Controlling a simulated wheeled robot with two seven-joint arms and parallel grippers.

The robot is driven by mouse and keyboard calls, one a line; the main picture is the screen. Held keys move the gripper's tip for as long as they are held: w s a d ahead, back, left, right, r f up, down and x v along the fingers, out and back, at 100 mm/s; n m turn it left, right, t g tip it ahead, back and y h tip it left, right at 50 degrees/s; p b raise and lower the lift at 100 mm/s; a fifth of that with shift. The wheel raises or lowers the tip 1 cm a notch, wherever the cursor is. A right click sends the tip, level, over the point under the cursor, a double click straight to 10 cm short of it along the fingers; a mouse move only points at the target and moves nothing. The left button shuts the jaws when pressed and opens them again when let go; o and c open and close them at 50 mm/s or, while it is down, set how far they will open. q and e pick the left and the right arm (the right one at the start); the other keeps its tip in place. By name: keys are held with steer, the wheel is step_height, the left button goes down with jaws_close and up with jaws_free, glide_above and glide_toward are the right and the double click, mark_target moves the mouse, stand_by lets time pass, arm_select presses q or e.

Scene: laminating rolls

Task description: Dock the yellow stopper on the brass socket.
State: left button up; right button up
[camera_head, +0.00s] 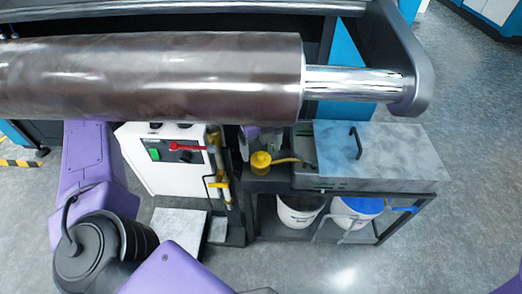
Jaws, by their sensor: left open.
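A yellow round piece (260,162), which looks like the stopper, sits at the left end of the dark bench, beside a short yellow spout or hose reaching toward the metal tank. I cannot make out the brass socket clearly as a separate thing. My left arm passes behind the large brown roll. What looks like my left gripper (244,150) shows below the roll, just left of and above the yellow piece. It is open, small and partly hidden, and I see nothing held in it. My right gripper is out of view.
The brown roll (150,78) spans the upper left. A lidded metal tank (380,150) sits right; two buckets stand below. Floor at right is clear.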

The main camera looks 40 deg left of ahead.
mark_target(261, 153)
arm_select(q)
step_height(261, 153, up, 10)
steer(key=p, duration=0.2)
steer(key=shift+r, duration=0.25)
